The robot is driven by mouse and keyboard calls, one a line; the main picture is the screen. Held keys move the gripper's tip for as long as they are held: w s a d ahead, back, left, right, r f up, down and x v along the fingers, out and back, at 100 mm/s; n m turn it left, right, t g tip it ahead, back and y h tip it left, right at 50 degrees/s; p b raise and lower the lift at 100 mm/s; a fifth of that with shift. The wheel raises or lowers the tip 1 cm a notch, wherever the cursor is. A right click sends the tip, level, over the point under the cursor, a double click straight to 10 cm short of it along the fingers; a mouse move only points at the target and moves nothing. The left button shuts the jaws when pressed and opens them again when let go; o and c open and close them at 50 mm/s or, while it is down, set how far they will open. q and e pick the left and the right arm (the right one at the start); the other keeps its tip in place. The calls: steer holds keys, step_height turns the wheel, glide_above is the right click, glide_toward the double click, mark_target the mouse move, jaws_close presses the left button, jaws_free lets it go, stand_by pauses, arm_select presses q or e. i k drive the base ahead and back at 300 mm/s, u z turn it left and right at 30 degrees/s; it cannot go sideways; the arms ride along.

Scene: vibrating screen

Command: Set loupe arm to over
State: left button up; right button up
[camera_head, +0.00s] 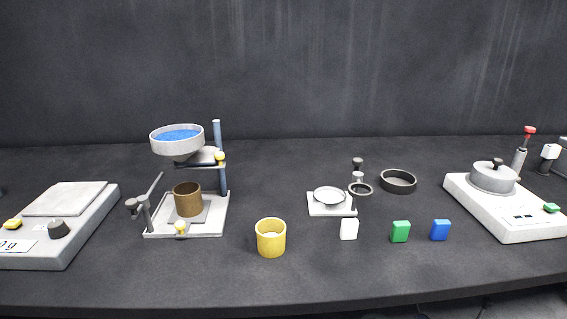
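The loupe appears to be the small dark ring (360,188) beside the white base plate (318,209) at the centre right. A short grey post with a dark knob (357,162) stands right behind the ring. The ring sits to the right of the shallow silver dish (329,195) on that plate, not above the dish. The thin arm joining the ring to its support is too small to make out clearly. Neither of my grippers shows in the head view.
A white block (349,229), a green block (400,232) and a blue block (440,230) lie in front. A yellow cup (271,238), a funnel stand (222,165) and a scale (85,215) are left; a white machine (510,220) is right.

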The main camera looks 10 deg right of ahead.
mark_target(357, 176)
steer(key=u, duration=2.4)
steer(key=k, duration=1)
steer(key=z, duration=1.95)
